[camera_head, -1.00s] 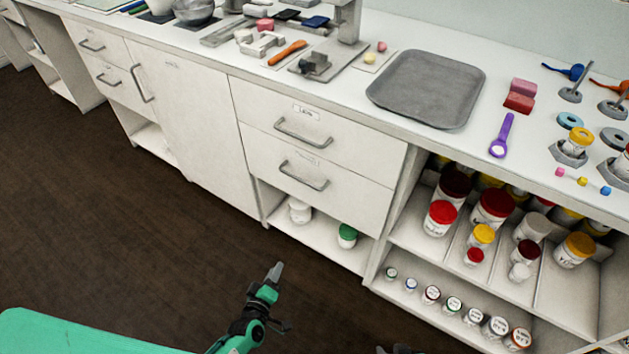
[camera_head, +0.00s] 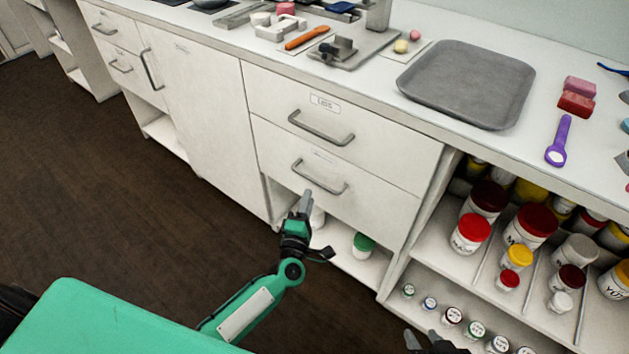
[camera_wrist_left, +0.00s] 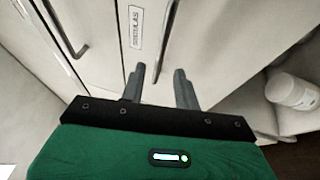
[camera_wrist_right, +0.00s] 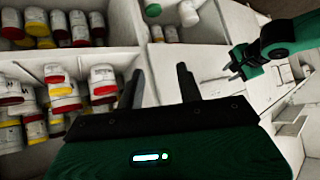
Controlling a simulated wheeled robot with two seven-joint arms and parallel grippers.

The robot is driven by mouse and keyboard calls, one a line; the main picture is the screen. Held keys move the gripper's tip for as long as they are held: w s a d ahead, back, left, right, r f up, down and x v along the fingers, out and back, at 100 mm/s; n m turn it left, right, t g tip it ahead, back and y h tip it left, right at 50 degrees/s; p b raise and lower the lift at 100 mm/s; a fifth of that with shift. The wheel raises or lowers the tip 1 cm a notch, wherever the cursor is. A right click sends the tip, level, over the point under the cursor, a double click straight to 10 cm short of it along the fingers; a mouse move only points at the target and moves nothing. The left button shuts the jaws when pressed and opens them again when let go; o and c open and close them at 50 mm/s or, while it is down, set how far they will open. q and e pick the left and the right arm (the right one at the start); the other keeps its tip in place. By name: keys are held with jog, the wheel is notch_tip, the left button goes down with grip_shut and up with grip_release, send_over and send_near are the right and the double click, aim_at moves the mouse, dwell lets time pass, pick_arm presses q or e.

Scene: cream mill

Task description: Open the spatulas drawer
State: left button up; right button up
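The spatulas drawer (camera_head: 360,195) is the lower of two white drawers. It is shut, its front level with the drawer above. Its label reads SPATULAS in the left wrist view (camera_wrist_left: 136,27). Its grey bar handle (camera_head: 322,180) runs across its front, and in the left wrist view the handle (camera_wrist_left: 169,30) lies in line with the gap between my fingers. My left gripper (camera_head: 306,196) is open and empty, just below the handle's left part; I cannot tell whether it touches. My right gripper (camera_wrist_right: 160,80) is open and empty, low near the right-hand shelves.
The upper drawer (camera_head: 345,110) is shut, with its own handle (camera_head: 320,128). Below is an open shelf with a green-lidded jar (camera_head: 363,244) and a white jar (camera_wrist_left: 290,92). Shelves of jars (camera_head: 470,233) stand at right. A grey tray (camera_head: 468,85) lies on the counter.

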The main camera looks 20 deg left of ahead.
aim_at(314, 179)
pick_arm(q)
jog(key=w, duration=0.4)
jog(key=w+r, duration=0.1)
jog(key=w, duration=0.2)
jog(key=shift+w+a, duration=0.1)
jog(key=shift+a, duration=0.1)
jog(key=shift+r, duration=0.1)
grip_shut()
